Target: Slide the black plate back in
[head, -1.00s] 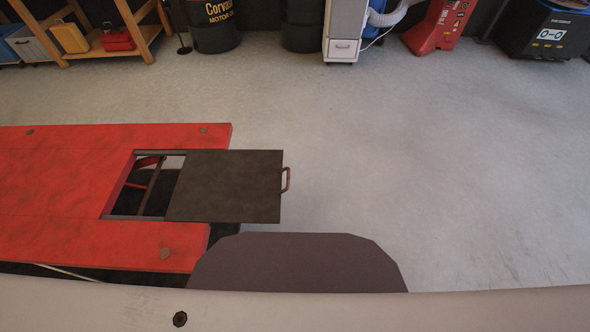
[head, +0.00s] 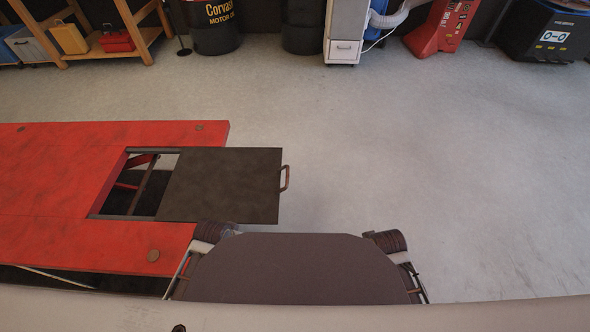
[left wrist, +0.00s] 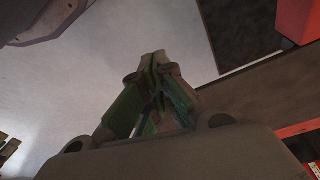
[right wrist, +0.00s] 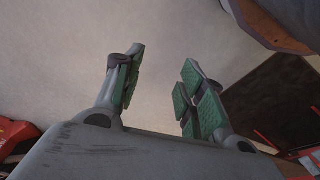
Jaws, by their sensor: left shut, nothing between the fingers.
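The black plate (head: 222,185) sticks out from the right end of the red lift (head: 60,170) and lies flat. An open gap in the lift with a frame under it shows to the left of the plate. A small handle (head: 286,178) is on the plate's right edge. My left gripper (left wrist: 158,62) is shut and empty in the left wrist view, with red and dark surfaces to its right. My right gripper (right wrist: 163,70) is open and empty, with a dark panel, probably the plate (right wrist: 275,95), to its right. Neither gripper's fingers show in the head view.
The floor (head: 420,150) right of the plate is clear. Far back stand a wooden shelf (head: 110,40), black drums (head: 213,25), a white cabinet (head: 343,35), a red machine (head: 438,28) and a black bin (head: 545,35).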

